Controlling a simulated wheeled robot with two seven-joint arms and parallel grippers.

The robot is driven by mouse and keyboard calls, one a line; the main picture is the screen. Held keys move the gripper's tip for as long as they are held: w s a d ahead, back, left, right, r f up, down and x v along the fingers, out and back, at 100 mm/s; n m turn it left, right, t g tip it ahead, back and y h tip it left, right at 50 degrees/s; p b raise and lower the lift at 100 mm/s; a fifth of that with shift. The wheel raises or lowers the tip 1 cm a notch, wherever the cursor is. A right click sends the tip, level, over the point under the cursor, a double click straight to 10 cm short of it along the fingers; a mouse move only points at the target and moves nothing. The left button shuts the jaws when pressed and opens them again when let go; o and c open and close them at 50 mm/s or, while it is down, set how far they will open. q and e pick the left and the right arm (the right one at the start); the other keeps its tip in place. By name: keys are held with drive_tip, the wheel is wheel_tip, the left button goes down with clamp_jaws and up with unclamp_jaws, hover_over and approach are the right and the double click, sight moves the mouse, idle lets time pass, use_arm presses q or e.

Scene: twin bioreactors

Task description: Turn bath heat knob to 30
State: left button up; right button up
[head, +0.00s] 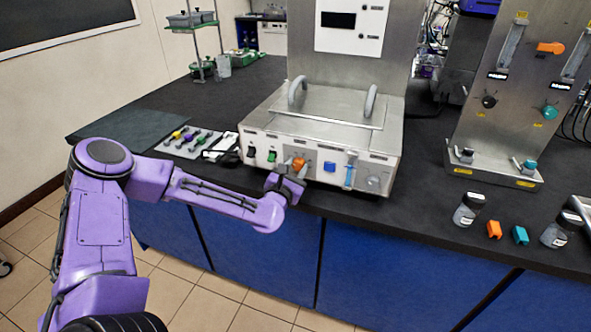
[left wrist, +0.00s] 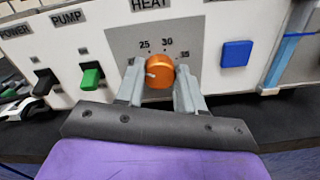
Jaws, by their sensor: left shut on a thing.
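The orange bath heat knob (left wrist: 160,72) sits on a grey plate (left wrist: 128,46) under the HEAT label, with the marks 25, 30 and 35 around its top. A small white mark shows on the knob's left side, lower than the 25 mark. My left gripper (left wrist: 160,88) is shut on the knob, one grey finger on each side of it. In the head view the knob (head: 298,163) is on the front of the steel bath (head: 320,135), and my left gripper (head: 289,184) reaches it from below. My right gripper is not in view.
Left of the knob are a green pump switch (left wrist: 91,76) and a black power switch (left wrist: 45,82); right is a blue button (left wrist: 235,54). A tray of coloured tools (head: 193,143) lies left of the bath. Bottles and orange and teal blocks stand at right.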

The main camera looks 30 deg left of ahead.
use_arm(q)
drive_tip(key=m, duration=0.3)
drive_tip(key=shift+f+b, duration=0.1)
drive_tip(key=shift+b, duration=0.25)
drive_tip(key=m, duration=0.5)
drive_tip(key=shift+d+b, duration=0.1)
drive_tip(key=shift+b, duration=0.2)
drive_tip(key=m, duration=0.4)
drive_tip(key=shift+f, duration=0.1)
drive_tip(key=shift+m+b, duration=0.3)
drive_tip(key=shift+m, duration=1.8)
drive_tip(key=o, duration=1)
drive_tip(key=shift+o, duration=0.2)
drive_tip(key=b+v, duration=0.2)
drive_tip(key=v, duration=0.8)
drive_tip(key=shift+s, duration=0.25)
